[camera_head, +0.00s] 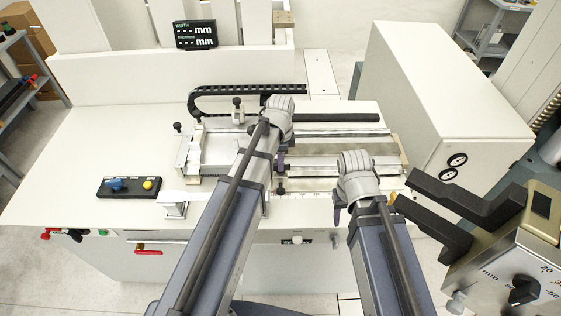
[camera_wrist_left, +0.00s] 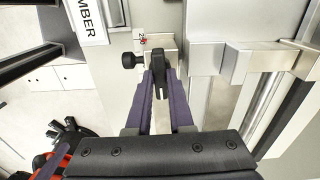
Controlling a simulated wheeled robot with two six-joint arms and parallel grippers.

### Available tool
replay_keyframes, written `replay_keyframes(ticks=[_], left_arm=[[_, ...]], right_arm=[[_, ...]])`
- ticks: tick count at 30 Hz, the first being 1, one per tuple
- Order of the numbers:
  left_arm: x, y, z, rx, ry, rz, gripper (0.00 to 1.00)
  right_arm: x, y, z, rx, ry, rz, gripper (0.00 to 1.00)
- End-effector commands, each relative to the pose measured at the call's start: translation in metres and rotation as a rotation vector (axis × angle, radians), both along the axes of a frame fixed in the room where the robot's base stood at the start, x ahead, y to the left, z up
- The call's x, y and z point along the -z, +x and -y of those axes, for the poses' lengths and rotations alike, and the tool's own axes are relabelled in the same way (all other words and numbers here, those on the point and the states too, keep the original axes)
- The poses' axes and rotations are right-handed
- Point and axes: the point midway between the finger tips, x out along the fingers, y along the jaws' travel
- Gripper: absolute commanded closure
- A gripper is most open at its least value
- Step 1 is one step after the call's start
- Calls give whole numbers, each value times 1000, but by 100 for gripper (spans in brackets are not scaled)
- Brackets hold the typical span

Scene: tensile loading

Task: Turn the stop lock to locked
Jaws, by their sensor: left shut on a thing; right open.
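I cannot tell whether the lever is at locked.
A black round knob (camera_wrist_left: 128,60) sticks out left of the block. A control box (camera_head: 128,187) with blue and yellow knobs lies on the bench at left. A large dial device (camera_head: 512,260) with black arms stands at right.

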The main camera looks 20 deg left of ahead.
Motion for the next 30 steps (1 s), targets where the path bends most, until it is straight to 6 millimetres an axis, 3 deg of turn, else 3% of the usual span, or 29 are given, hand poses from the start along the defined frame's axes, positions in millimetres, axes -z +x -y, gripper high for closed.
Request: replay_keyframes(ticks=[20, 21, 28, 30], left_arm=[[0, 0, 0, 56, 0, 0, 100], [0, 0, 0, 56, 0, 0, 78], [0, 0, 0, 54, 0, 0, 52], [0, 0, 0, 54, 0, 0, 50]], right_arm=[[0, 0, 0, 0, 0, 0, 50], [0, 0, 0, 0, 0, 0, 50], [0, 0, 0, 0, 0, 0, 50], [0, 0, 0, 0, 0, 0, 50]])
